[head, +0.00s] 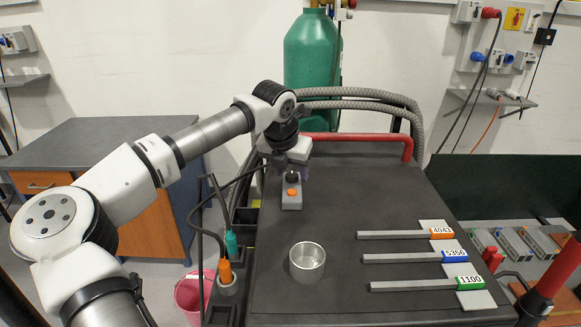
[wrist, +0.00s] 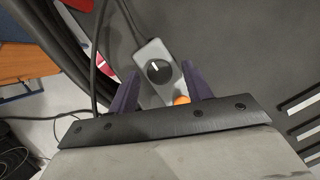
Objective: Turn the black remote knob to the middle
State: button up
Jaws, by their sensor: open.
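The remote is a small grey box (head: 291,203) on the dark table top, with an orange button and a black round knob (head: 292,177). In the wrist view the knob (wrist: 160,75) shows a white line on its top, pointing up and slightly left, roughly away from the orange button (wrist: 181,100). My gripper (head: 291,166) is just above the knob end of the remote. In the wrist view its two dark purple fingers (wrist: 158,71) are open, one on each side of the knob, with gaps visible. I cannot tell how far above the knob the fingertips are.
Several metal bars with numbered tags (head: 442,233) lie to the right. A red rail (head: 370,137) runs along the table's back edge. Holders with orange and teal handles (head: 225,271) line the left edge.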

jog(key=c, duration=1)
jog(key=shift+o, duration=0.2)
jog(key=shift+m, duration=0.3)
jog(key=m, duration=0.1)
jog(key=m+h, duration=0.1)
jog(key=m, duration=0.1)
jog(key=shift+w+a+m+g, duration=0.15)
jog(key=shift+m+g, duration=0.15)
jog(key=shift+g, duration=0.1)
jog(key=m, duration=0.2)
jog(key=m+g+h+p, duration=0.1)
jog(key=m, duration=0.1)
jog(key=shift+w+a+r+m+g, duration=0.1)
jog(key=shift+w+m+g, duration=0.05)
jog(key=shift+m+g, duration=0.15)
jog(key=m+g+p, duration=0.1)
jog(key=m, duration=0.1)
jog(key=m+g+p, duration=0.1)
jog(key=m, duration=0.2)
jog(key=shift+w+h+p, duration=0.2)
jog(key=shift+h+p, duration=0.1)
jog(key=shift+h, duration=0.1)
jog(key=shift+w+m+g+p, duration=0.1)
jog(key=shift+m+g+p, duration=0.5)
jog(key=shift+m, duration=1.4)
jog(key=shift+y, duration=0.3)
